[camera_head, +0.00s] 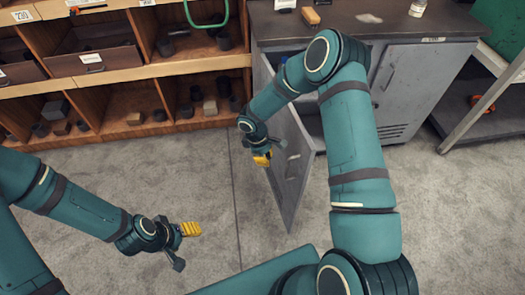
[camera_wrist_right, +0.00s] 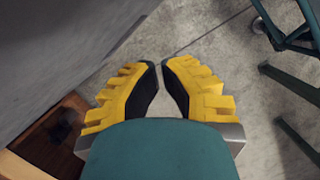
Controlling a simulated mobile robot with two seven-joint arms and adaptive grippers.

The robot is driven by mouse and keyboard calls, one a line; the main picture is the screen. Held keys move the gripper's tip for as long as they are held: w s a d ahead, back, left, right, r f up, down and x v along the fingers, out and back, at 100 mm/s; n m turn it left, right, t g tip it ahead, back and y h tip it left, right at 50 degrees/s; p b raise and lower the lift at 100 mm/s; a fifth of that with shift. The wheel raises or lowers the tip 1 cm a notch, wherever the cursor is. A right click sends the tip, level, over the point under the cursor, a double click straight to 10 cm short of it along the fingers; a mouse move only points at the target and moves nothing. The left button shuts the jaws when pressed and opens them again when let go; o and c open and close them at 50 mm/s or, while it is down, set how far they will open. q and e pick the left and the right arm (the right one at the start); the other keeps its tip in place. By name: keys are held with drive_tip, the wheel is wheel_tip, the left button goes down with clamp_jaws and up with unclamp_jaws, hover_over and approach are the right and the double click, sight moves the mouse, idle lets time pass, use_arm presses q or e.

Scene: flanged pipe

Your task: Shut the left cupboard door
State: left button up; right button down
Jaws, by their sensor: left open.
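The grey cupboard (camera_head: 405,85) stands at the upper right under a dark worktop. Its left door (camera_head: 290,172) hangs open, swung out over the floor towards me. My right gripper (camera_head: 263,158) is at the left face of this door, around its middle height; I cannot tell whether it touches. In the right wrist view the two yellow fingers (camera_wrist_right: 160,72) are nearly together with nothing between them, and a grey panel, likely the door (camera_wrist_right: 70,40), fills the upper left. My left gripper (camera_head: 186,247) is open and empty above the floor, left of the door. My right arm hides part of the cupboard front.
A wooden shelf unit (camera_head: 150,75) with bins and small parts stands at the upper left, beside the cupboard. A bottle (camera_head: 418,8) and a wooden-topped brush (camera_head: 311,15) are on the worktop. A metal-legged bench (camera_head: 480,105) is at right. The floor (camera_head: 110,180) is clear.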

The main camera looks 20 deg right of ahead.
drive_tip(key=s+d+f, duration=0.2)
drive_tip(key=d, duration=0.1)
drive_tip(key=shift+s+d+f, duration=0.1)
drive_tip(key=shift+s+d, duration=0.2)
drive_tip(key=shift+s, duration=0.1)
